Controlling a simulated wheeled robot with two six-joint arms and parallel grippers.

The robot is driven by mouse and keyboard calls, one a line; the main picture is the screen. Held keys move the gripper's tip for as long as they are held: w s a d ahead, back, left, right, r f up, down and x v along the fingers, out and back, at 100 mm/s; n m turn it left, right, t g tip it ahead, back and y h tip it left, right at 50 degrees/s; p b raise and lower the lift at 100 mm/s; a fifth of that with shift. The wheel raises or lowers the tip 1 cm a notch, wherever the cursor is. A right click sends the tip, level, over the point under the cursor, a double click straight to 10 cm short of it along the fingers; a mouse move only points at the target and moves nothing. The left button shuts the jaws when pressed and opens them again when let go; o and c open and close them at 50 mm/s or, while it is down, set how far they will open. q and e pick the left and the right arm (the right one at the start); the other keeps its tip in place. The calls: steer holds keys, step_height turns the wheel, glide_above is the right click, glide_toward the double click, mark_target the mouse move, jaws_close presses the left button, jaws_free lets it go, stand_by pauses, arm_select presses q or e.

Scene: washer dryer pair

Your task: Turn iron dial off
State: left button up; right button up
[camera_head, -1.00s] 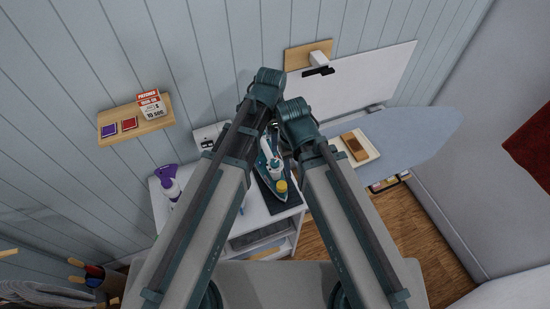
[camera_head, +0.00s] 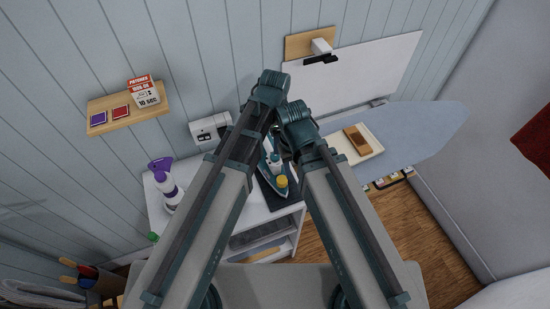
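The iron (camera_head: 271,176) is teal and white with a yellow round dial (camera_head: 282,181) near its lower end. It rests on a dark pad (camera_head: 283,202) on top of the white cabinet, between my two raised arms. My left arm covers part of its left side. My arms come up from the bottom and bend at joints near the middle of the view. Neither gripper can be seen; both are hidden behind the arms.
A purple and white spray bottle (camera_head: 165,185) stands at the left of the white cabinet (camera_head: 248,215). A wall outlet (camera_head: 209,130) and a wooden shelf (camera_head: 128,110) are on the wall. A blue ironing board (camera_head: 425,130) extends right, with a tray (camera_head: 366,151) holding a brown block.

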mark_target(275, 157)
arm_select(q)
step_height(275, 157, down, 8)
steer(key=b, duration=0.7)
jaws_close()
